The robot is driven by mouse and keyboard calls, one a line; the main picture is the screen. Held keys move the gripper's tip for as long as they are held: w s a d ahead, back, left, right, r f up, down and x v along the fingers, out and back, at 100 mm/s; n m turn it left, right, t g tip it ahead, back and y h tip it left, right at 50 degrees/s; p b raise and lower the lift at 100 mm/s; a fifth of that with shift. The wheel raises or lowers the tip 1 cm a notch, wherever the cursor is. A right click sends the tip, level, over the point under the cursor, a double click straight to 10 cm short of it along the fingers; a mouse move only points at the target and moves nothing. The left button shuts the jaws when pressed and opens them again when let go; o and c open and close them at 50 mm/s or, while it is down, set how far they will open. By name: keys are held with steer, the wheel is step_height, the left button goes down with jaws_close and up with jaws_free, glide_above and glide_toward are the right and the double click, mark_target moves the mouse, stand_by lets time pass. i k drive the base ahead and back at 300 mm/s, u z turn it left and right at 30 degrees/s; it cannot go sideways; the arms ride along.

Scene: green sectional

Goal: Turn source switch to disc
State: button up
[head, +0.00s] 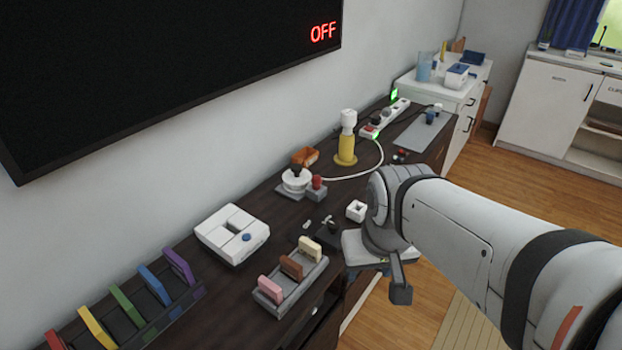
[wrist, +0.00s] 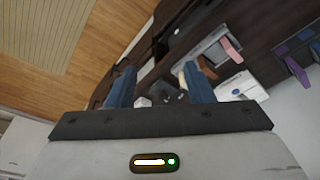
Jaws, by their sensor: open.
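No thing in view carries a readable label naming it the source switch. A small dark fixture (head: 328,231) with thin raised parts sits on the dark cabinet; I cannot tell whether it is the switch or which way it points. In the wrist view, a dark fixture (wrist: 170,93) shows between the fingers, partly hidden. A white box with a blue button (head: 232,235) stands to its left. My gripper (wrist: 160,70) is open, its two blue fingers apart with nothing held. It is above the cabinet's front edge, right of the dark fixture. The wall screen (head: 180,70) reads OFF in red.
A grey rack (head: 290,288) with pink, brown and cream pieces stands in front. A white cube (head: 356,211) is close to my arm. Behind are a round white device (head: 296,181), a yellow-based lamp (head: 346,145) and a power strip (head: 385,120). Coloured slabs stand at left.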

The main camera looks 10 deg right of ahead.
mark_target(333, 225)
steer(key=u, duration=0.1)
steer(key=k, duration=0.8)
steer(key=z, duration=0.75)
steer(key=i, duration=1)
steer(key=u, duration=0.4)
